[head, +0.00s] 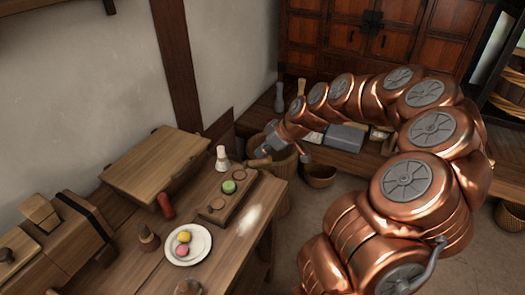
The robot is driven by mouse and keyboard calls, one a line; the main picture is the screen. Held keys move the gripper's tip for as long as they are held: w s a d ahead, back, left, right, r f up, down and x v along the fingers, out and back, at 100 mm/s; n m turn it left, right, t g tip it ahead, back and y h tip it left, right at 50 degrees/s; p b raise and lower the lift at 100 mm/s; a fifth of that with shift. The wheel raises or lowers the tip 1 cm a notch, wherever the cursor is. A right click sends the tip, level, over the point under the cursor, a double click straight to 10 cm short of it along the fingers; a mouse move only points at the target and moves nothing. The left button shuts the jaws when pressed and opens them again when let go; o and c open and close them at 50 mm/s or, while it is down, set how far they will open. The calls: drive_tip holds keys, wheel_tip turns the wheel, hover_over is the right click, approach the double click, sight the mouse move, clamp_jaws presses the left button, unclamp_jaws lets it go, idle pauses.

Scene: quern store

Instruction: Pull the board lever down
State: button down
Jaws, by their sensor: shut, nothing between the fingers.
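A wooden board (157,164) stands raised and slightly tilted on the left part of the table, against the wall side. A red upright piece (165,206) stands at its front corner; I cannot tell whether it is the board lever. No other lever shows clearly. My gripper (263,152) is beyond the table's right end, to the right of the board and well apart from it. It is small and dark here, its fingers shut and holding nothing. It partly covers a wooden bucket behind it.
A low bench (345,160) and small basket (320,177) are behind. Bare floor lies right of the table.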

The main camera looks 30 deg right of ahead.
sight(254, 162)
drive_tip(key=w+r, duration=0.1)
drive_tip(key=w+a+r, duration=0.1)
drive_tip(key=r, duration=0.1)
drive_tip(key=shift+a+r+p, duration=0.2)
drive_tip(key=shift+p, duration=0.1)
drive_tip(key=b+v, duration=0.1)
drive_tip(key=v, duration=0.9)
drive_tip(key=shift+d+f, duration=0.1)
drive_tip(key=shift+f, duration=0.1)
